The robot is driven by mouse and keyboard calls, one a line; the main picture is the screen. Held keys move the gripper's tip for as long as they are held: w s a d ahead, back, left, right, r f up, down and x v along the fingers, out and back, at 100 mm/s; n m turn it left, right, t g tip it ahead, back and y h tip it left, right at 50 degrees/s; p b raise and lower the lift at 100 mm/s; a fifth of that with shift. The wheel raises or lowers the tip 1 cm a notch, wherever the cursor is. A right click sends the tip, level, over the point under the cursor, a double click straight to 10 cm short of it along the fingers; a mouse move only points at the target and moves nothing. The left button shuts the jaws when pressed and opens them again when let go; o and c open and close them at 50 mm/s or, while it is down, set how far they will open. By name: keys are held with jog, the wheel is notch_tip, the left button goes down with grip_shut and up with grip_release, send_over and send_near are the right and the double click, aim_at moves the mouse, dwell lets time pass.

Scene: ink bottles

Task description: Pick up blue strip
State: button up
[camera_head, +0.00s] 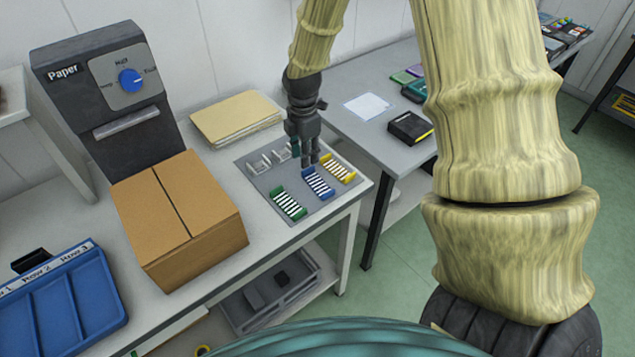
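The blue strip (319,185) is a short blue piece with white stripes, lying on a grey panel (318,209) on the white table. It lies between a green strip (289,205) and a yellow strip (338,171). My gripper (308,160) points down just above the upper end of the blue strip. Its dark fingers look close to that end, but I cannot tell whether they touch it. The fingers are small in view, and whether they are open or shut does not show clearly.
Pale holders (270,158) sit on the panel, left of my gripper. A cardboard box (180,215) and a stack of folders (237,118) stand to the left. A dark paper machine (110,95) stands behind the box. A grey table (375,130) with a black box (411,127) is at right.

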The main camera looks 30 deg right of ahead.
aim_at(307, 169)
jog(key=shift+s+d+f+p, duration=0.1)
jog(key=shift+f+p, duration=0.85)
jog(key=shift+f, duration=1.7)
grip_shut()
